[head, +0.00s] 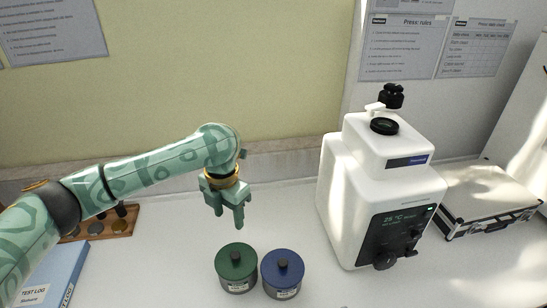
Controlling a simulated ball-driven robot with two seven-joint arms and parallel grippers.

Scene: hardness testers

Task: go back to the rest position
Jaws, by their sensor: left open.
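My left arm comes in from the left, and its gripper (231,218) hangs pointing down with two fingers apart and nothing between them. It is above the white bench, just behind a green lidded pot (237,281). A blue lidded pot (283,281) stands close beside the green one on its right. Both lids are on, each with a dark knob. My right gripper is not in this view.
A white tester (340,190) with a dark control panel stands right of centre. A silver case (490,200) lies further right. A wooden rack (121,222) and a blue test log book (62,275) are at the left, partly behind my arm. The bench between pots and tester is clear.

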